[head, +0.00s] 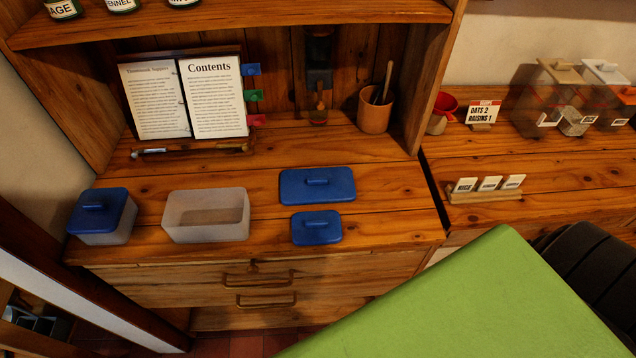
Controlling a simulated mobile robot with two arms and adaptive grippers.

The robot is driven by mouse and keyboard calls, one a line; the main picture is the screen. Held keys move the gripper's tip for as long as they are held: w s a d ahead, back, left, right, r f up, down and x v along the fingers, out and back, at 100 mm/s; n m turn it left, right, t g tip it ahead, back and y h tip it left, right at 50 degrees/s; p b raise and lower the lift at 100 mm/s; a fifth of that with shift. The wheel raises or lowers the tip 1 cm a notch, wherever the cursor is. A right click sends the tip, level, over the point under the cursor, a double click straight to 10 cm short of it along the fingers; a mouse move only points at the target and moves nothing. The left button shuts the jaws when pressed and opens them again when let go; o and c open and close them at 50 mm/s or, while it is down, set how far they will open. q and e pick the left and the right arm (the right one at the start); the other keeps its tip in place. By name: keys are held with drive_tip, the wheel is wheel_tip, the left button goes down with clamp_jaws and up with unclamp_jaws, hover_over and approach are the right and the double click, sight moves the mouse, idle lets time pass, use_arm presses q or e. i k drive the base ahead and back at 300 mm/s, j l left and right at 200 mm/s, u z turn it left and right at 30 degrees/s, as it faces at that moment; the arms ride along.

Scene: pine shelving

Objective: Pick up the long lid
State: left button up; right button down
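The long lid (334,186) is a blue rectangle with a raised bar handle, lying flat on the wooden counter right of centre. A smaller blue lid (316,228) with a similar handle lies just in front of it, a narrow gap apart. An open translucent box (206,228) stands to their left without a lid. At the far left a smaller translucent box (116,235) wears a blue lid (98,208). Neither of my grippers shows in the head view.
An open book on a stand (185,98) is behind the boxes, with a terracotta pot (375,112) to its right. A green surface (470,310) fills the lower right. The counter around the lids is clear.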

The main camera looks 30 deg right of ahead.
sight(335, 184)
drive_tip(key=k+l+u, duration=0.55)
drive_tip(key=k+u, duration=0.3)
